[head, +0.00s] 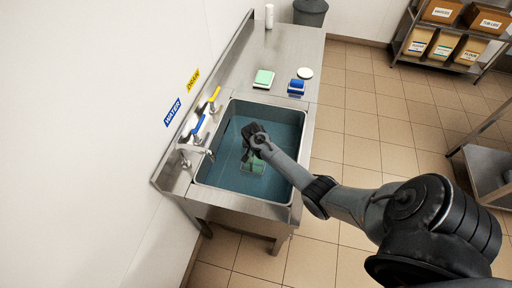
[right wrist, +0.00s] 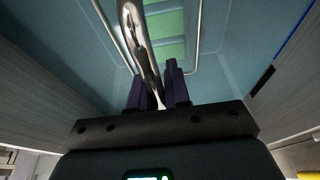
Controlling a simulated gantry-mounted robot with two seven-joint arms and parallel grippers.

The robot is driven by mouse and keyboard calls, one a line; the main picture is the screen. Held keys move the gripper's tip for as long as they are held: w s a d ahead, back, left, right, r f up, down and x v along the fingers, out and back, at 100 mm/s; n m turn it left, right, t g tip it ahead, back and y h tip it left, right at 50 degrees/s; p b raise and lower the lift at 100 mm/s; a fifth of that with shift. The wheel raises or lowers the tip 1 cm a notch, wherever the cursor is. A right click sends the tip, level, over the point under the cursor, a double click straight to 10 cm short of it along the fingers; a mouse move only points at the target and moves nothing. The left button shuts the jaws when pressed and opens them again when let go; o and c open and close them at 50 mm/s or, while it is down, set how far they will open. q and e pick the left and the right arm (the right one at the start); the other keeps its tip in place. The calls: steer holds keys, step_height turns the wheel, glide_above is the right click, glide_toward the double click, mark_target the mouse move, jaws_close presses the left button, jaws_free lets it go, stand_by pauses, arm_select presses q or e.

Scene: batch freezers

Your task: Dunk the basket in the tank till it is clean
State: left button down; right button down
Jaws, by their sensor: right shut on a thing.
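The tank (head: 228,178) is a steel sink basin filled with blue-tinted water. My right gripper (head: 250,136) reaches down into it from the right, near the middle. The right wrist view shows its two dark fingers (right wrist: 153,85) shut on the curved metal handle (right wrist: 138,28) of the basket. The basket's thin wire rim (right wrist: 198,40) shows beyond the fingers, with green pieces (right wrist: 168,22) inside or below it. In the head view a blurred green patch (head: 255,166) shows under the water below the gripper. The basket's depth and cleanliness cannot be told. My left gripper is not in view.
A faucet (head: 196,150) and blue and yellow valve handles (head: 207,110) line the tank's left side. A green-topped block (head: 264,78), a blue brush or sponge (head: 297,87) and a white disc (head: 305,73) lie on the steel counter behind. Shelves (head: 455,45) stand far right.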

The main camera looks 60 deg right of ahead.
mark_target(256, 160)
step_height(256, 160, down, 8)
steer(key=b, duration=0.5)
steer(key=shift+r, duration=0.15)
steer(key=shift+f+b, duration=0.75)
steer(key=shift+f, duration=0.1)
step_height(256, 160, up, 6)
steer(key=p, duration=0.6)
steer(key=shift+f+b, duration=1)
steer(key=shift+f, duration=0.3)
steer(key=shift+f+b, duration=1.4)
steer(key=shift+f, duration=0.35)
steer(key=shift+r, duration=0.15)
